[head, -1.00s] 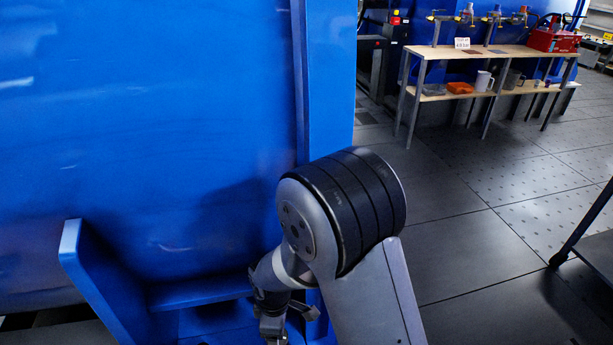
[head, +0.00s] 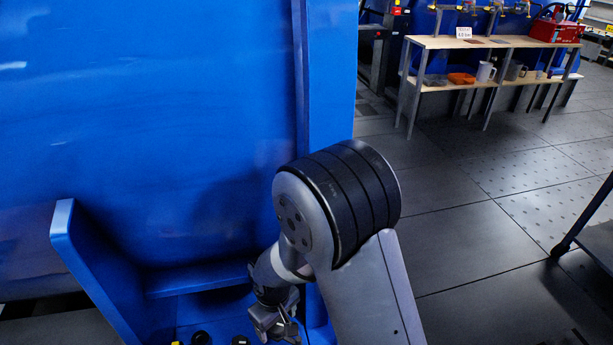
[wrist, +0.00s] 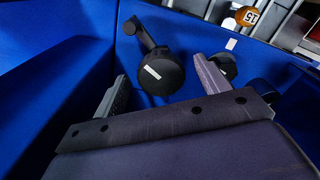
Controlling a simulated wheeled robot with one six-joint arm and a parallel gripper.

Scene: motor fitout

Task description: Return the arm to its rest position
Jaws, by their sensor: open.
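My gripper (head: 275,325) hangs low in front of the blue machine at the bottom of the head view, below my bent arm. In the wrist view my gripper (wrist: 162,86) is open, its two grey fingers apart. A black round knob-like part (wrist: 160,74) with a white label shows between the fingers. Whether the fingers touch it cannot be told. A second dark round part (wrist: 224,66) is partly behind the right finger. Nothing is seen held.
The large blue housing (head: 150,110) fills the left, with a slanted blue bracket (head: 85,255) near my gripper. A workbench (head: 490,42) with a red toolbox (head: 555,31) stands at back right. A dark cart frame (head: 590,220) is at the right edge. Floor between is clear.

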